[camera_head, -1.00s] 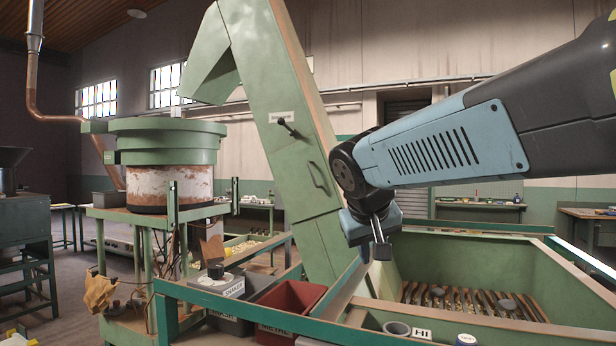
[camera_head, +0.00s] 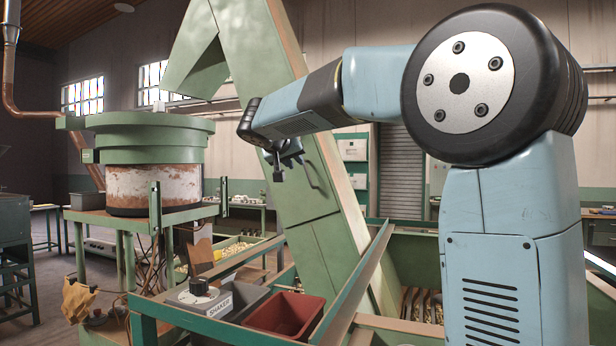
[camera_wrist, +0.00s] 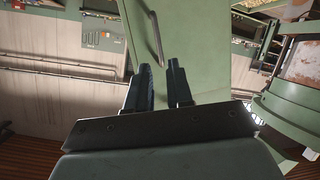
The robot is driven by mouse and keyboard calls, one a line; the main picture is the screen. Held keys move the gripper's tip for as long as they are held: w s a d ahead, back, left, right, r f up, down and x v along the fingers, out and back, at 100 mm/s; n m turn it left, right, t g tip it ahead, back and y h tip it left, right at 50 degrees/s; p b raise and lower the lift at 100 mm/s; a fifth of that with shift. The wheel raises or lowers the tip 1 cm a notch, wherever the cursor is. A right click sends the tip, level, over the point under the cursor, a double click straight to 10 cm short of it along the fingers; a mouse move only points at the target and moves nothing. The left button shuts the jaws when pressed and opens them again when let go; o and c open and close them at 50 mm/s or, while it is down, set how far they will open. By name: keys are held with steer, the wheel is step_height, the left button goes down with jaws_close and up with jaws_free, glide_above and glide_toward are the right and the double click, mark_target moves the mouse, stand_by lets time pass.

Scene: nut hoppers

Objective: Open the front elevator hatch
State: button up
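The green sloping elevator (camera_head: 250,100) rises in the middle of the head view, its front partly hidden behind my arm. A hatch panel (camera_head: 297,185) on its face carries a slim bar handle (camera_head: 311,176). The handle also shows in the wrist view (camera_wrist: 155,38), beyond my fingertips and between their lines. My gripper (camera_head: 277,172) hangs just left of the handle in the head view. In the wrist view its two dark fingers (camera_wrist: 160,75) are apart with nothing between them. The fingers do not appear to touch the handle.
A green hopper drum (camera_head: 150,150) stands on a frame at left. A green rail (camera_head: 345,290) runs beside the elevator's foot.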

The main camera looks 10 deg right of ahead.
mark_target(307, 174)
steer(key=x, duration=1.2)
steer(key=shift+w+d+f, duration=0.1)
steer(key=shift+d+f, duration=0.05)
jaws_close()
